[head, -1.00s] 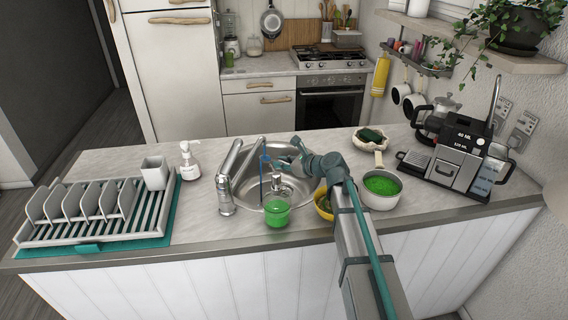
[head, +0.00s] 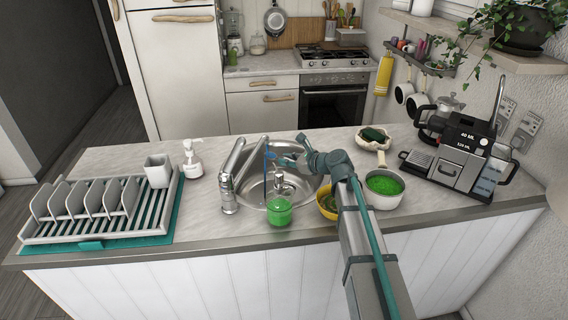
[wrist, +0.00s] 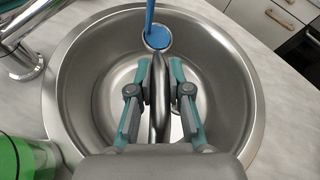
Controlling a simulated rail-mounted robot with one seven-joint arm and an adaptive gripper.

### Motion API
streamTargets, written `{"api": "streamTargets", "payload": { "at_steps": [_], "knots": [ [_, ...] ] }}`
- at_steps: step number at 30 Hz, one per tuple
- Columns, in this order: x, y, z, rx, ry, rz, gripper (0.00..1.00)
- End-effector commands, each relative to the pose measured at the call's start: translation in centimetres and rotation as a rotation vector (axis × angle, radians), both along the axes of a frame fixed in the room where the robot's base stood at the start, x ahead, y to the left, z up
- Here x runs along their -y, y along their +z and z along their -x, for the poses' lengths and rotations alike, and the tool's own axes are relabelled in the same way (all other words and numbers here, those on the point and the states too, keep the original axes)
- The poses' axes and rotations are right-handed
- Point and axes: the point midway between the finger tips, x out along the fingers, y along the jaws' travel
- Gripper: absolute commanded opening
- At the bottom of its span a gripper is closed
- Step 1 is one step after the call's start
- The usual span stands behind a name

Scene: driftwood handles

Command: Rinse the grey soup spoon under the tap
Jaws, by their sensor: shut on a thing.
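The grey soup spoon (wrist: 158,105) is held by its handle between the two fingers of my gripper (wrist: 158,92). In the head view my gripper (head: 284,163) is over the round steel sink (head: 254,199), right of the tap (head: 228,182). The tap runs, with a thin blue stream of water (head: 265,148). In the wrist view the stream (wrist: 150,14) comes down onto the spoon's bowl (wrist: 157,38), which shows blue inside. The spoon is above the sink's basin (wrist: 88,85), clear of its rim.
A yellow bowl (head: 326,205) and a pot of green contents (head: 383,187) stand to the right. A dish rack (head: 100,212) and a white pump bottle (head: 193,160) are left of the tap.

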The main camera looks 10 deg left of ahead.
Motion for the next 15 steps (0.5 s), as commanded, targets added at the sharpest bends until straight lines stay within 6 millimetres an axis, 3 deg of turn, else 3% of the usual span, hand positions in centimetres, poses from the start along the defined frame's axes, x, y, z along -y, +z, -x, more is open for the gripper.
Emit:
{"api": "streamTargets", "payload": {
  "at_steps": [15],
  "knots": [
    [-0.6,0.0,1.0,0.000,0.001,0.000,0.00]
  ]
}}
